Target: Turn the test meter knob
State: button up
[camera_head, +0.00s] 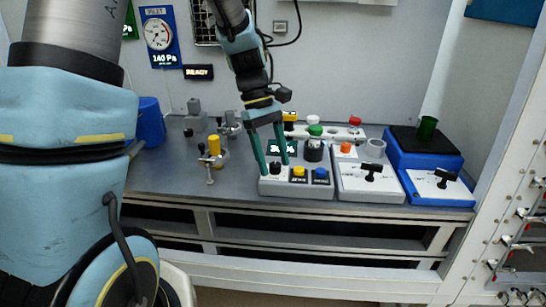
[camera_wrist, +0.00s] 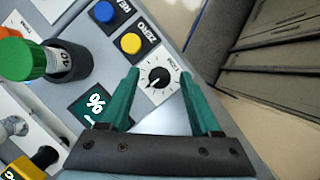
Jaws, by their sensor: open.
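The test meter (camera_head: 296,188) is a pale grey box on the bench with a dark % display, a yellow button (camera_head: 299,172) marked ZERO and a blue button (camera_head: 320,174). Its knob (camera_head: 275,167) is small and black. In the wrist view the knob (camera_wrist: 158,78) sits on a white dial with tick marks, its pointer towards the lower left. My gripper (camera_head: 275,166) is open above the meter, its green fingers pointing down. In the wrist view my gripper (camera_wrist: 160,75) has one finger on each side of the knob; I cannot tell whether they touch it.
A green-capped bottle (camera_head: 314,150) stands behind the buttons. A yellow-topped valve (camera_head: 214,146) stands left. The bench between valve and meter is clear.

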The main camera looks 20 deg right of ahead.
grip_shut()
dwell(0.4)
dwell(0.4)
jog(key=m+y+p, duration=0.1)
jog(key=m+p, duration=0.1)
jog(key=shift+d+r+m, duration=0.1)
jog(key=shift+r+m, duration=0.05)
jog(key=shift+m, duration=0.25)
jog(key=m+y+p, duration=0.1)
jog(key=m, duration=0.1)
jog(key=shift+d+m, duration=0.1)
jog(key=shift+m, duration=0.3)
jog(key=m+y+p, duration=0.1)
jog(key=m, duration=0.2)
jog(key=m+y+p, duration=0.1)
jog(key=m, duration=0.1)
jog(key=shift+d+m+t, duration=0.15)
jog(key=shift+m+t, duration=0.25)
jog(key=shift+m, duration=0.3)
grip_release()
